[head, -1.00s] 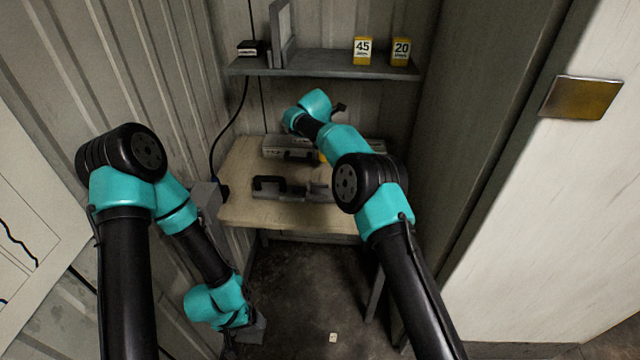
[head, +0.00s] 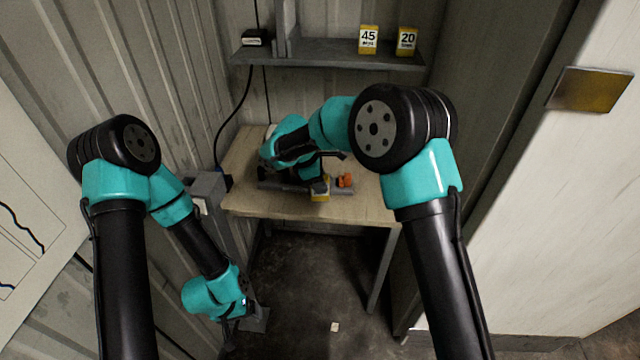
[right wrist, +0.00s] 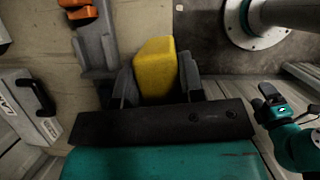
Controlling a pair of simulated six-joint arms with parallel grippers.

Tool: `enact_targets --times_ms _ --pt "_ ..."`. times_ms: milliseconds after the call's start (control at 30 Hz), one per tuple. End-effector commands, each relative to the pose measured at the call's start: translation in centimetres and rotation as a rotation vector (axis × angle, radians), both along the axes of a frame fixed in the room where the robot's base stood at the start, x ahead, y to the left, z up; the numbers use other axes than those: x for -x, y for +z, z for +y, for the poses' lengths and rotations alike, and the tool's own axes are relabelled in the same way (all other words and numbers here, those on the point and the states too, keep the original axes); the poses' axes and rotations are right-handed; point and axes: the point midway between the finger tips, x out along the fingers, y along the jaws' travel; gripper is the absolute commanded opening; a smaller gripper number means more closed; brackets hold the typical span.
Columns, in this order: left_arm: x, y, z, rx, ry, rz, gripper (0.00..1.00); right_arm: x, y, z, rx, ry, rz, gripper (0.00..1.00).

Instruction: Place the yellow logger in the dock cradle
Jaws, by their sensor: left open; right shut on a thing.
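My right gripper (head: 320,186) is shut on the yellow logger (head: 320,194), just above or at the table's front part; I cannot tell whether the logger touches anything beneath. In the right wrist view the logger (right wrist: 155,68) sits between the two grey fingers (right wrist: 157,85). A long grey fixture (head: 343,191) with an orange part (head: 345,181) lies beside it, and shows in the right wrist view (right wrist: 95,48). It looks like the dock cradle; my right arm hides much of it. My left gripper (head: 252,318) is open and empty, low and left of the table.
The wooden table (head: 375,207) is clear at its right side. A pale case with a black handle (right wrist: 25,105) shows in the right wrist view. A shelf (head: 330,60) behind carries two yellow numbered blocks (head: 368,40) (head: 407,41). Corrugated walls stand close.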

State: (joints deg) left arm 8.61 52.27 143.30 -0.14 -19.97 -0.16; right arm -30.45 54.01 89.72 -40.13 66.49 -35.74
Motion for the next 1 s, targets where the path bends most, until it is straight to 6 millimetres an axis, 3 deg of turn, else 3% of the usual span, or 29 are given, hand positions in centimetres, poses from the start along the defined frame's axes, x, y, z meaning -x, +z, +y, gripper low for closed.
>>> enact_targets --times_ms 100,200,567,767,1000 --pt "0.0 0.0 0.0 0.000 0.000 0.000 0.85 2.5 0.0 -0.6 0.000 -0.082 0.001 0.10" --pt "0.0 0.0 0.0 0.000 0.000 0.000 0.85 3.5 0.0 -0.9 0.000 -0.122 -0.001 0.10" --pt "0.0 0.0 0.0 0.000 0.000 0.000 0.85 3.8 -0.1 -1.0 0.000 -0.137 -0.002 0.10" --pt "0.0 0.0 0.0 0.000 0.000 0.000 0.85 2.5 -0.3 -1.0 -0.002 -0.138 -0.002 0.10" --pt "0.0 0.0 0.0 0.000 0.000 0.000 0.85 -1.6 -0.7 -1.0 -0.001 -0.139 -0.002 0.10"
